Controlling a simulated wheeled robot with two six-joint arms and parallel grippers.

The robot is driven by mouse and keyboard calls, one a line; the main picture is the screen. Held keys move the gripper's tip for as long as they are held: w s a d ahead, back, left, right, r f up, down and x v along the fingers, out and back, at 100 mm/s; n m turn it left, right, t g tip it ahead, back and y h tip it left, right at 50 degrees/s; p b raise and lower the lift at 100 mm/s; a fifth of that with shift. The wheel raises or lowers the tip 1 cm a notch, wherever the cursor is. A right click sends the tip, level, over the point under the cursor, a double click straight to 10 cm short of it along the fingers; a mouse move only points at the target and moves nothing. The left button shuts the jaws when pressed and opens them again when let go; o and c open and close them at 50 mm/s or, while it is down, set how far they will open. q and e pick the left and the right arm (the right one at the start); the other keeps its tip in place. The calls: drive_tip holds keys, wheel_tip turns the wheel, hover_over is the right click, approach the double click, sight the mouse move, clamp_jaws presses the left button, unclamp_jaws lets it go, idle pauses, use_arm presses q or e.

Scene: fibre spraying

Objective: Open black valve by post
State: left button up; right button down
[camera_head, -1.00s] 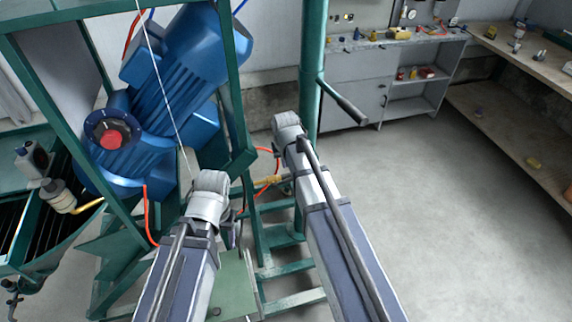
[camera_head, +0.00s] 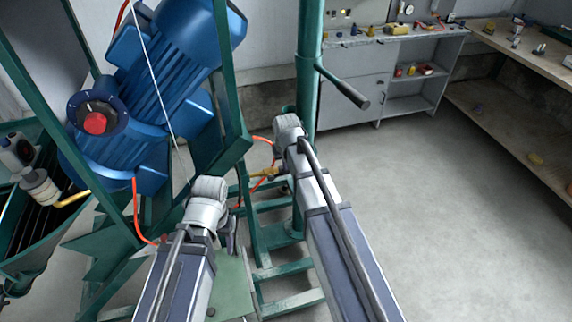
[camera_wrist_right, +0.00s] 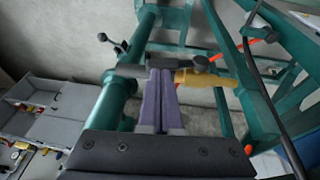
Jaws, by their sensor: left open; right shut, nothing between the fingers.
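The black valve (camera_wrist_right: 200,64) sits on a brass pipe (camera_wrist_right: 207,79) beside the green post (camera_wrist_right: 113,92) in the right wrist view. Its dark lever (camera_wrist_right: 130,71) stretches left towards the post. My right gripper (camera_wrist_right: 160,73) is shut and empty, with its fingertips at the lever; I cannot tell whether they touch it. In the head view the brass pipe (camera_head: 263,173) shows between the frame and the post (camera_head: 309,70), and my right arm hides much of the valve. My left gripper (camera_head: 230,238) hangs left of the post, open, its fingers mostly hidden by its wrist.
A black-gripped handle (camera_head: 343,87) juts from the post. Orange hoses run by the valve. A grey cabinet (camera_head: 350,85) stands behind; the floor at right is clear.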

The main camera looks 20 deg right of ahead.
drive_tip(key=shift+d+f+b, duration=0.65)
drive_tip(key=shift+d+f, duration=0.1)
drive_tip(key=shift+f, duration=0.05)
drive_tip(key=shift+r, duration=0.1)
drive_tip(key=shift+r+p, duration=0.75)
drive_tip(key=shift+p, duration=0.1)
drive_tip(key=w+d+p+v, duration=0.1)
drive_tip(key=d+p+v, duration=0.1)
drive_tip(key=p+v, duration=1.1)
drive_tip(key=shift+d+r, duration=0.25)
drive_tip(key=shift+r, duration=0.2)
drive_tip(key=shift+s, duration=0.1)
